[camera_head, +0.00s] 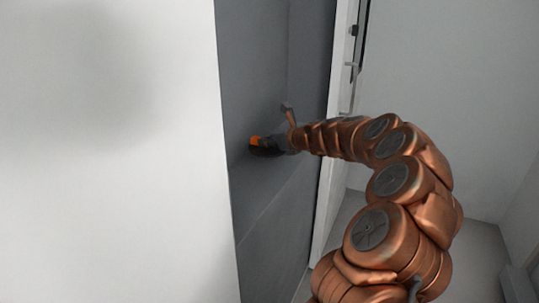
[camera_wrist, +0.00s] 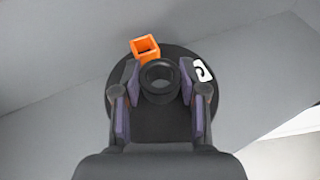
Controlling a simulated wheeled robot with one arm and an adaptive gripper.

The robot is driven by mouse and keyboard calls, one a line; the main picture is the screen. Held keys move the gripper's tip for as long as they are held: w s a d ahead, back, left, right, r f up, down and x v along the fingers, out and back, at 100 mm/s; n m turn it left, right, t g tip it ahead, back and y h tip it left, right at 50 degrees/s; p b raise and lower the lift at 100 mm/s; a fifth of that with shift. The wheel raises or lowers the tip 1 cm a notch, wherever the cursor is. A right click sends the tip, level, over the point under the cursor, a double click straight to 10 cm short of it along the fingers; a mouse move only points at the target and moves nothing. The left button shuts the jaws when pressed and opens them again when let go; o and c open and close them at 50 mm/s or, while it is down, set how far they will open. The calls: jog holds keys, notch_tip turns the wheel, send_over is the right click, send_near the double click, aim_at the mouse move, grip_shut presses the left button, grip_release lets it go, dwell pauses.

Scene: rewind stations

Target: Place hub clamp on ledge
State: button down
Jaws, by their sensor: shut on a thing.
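The hub clamp (camera_wrist: 150,124) is a round black disc with a raised black ring at its middle, an orange square block and a white label on its rim. It also shows in the head view (camera_head: 257,142), small and partly hidden by my gripper. My gripper (camera_wrist: 160,84) is shut on the hub clamp's raised ring, one finger on each side. The grey ledge (camera_wrist: 262,78) lies beneath the clamp in the wrist view and inside the recess in the head view (camera_head: 258,190). I cannot tell whether the disc touches the ledge.
A white wall panel (camera_head: 110,150) borders the recess on the left. A white door frame (camera_head: 343,75) with metal fittings stands on the right, close to my arm. The ledge is bare on both sides of the clamp, with a grey back wall (camera_wrist: 70,50) behind.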

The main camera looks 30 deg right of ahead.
aim_at(270, 161)
jog(key=shift+f, duration=2.15)
jog(key=c, duration=0.6)
grip_release()
jog(key=shift+f, duration=0.15)
jog(key=shift+c, duration=0.2)
jog(key=v, duration=1.2)
